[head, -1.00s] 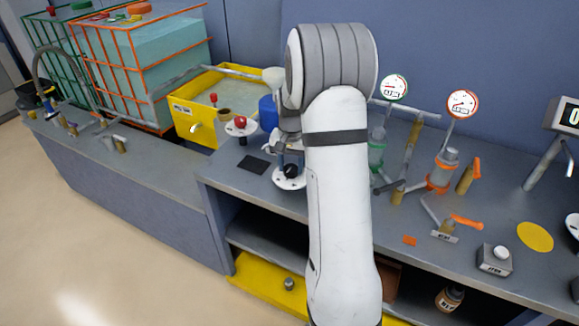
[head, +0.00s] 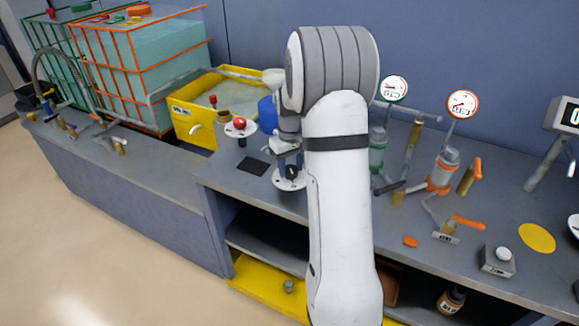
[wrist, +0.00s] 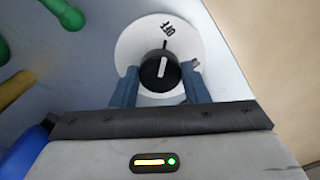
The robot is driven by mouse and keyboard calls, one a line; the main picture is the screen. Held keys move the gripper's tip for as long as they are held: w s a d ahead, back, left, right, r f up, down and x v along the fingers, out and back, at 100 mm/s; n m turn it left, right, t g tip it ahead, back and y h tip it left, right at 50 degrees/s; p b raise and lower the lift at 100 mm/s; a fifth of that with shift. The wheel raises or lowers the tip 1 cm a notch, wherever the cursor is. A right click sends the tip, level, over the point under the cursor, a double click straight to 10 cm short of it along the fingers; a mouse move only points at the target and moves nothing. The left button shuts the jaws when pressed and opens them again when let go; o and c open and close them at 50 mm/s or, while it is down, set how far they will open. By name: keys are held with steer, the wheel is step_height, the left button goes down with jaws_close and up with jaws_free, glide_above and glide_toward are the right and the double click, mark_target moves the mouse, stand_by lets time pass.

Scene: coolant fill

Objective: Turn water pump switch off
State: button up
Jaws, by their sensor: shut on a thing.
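The switch is a black round knob (wrist: 160,70) with a white pointer line, on a white disc (wrist: 131,50) with black lettering, too small to read surely. The pointer stands nearly upright in the wrist view, in line with a dark tick near the lettering. My gripper (wrist: 160,88) is shut on the knob, one blue finger on each side. In the head view the knob (head: 292,171) and the white disc (head: 290,184) sit on the counter left of my arm. My gripper (head: 288,158) is above them, partly hidden by the arm.
A red button on a white disc (head: 240,130) and a yellow tank (head: 190,130) stand to the left. A blue container (head: 267,112) is close behind my gripper. Pipes, two gauges (head: 395,89) and orange-handled valves (head: 468,223) stand right of my arm. A dark square lies beside the disc.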

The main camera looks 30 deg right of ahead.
mark_target(291, 169)
stand_by(0.6)
steer(key=o, duration=1)
step_height(291, 169, up, 8)
steer(key=shift+f, duration=0.25)
steer(key=shift+r, duration=0.15)
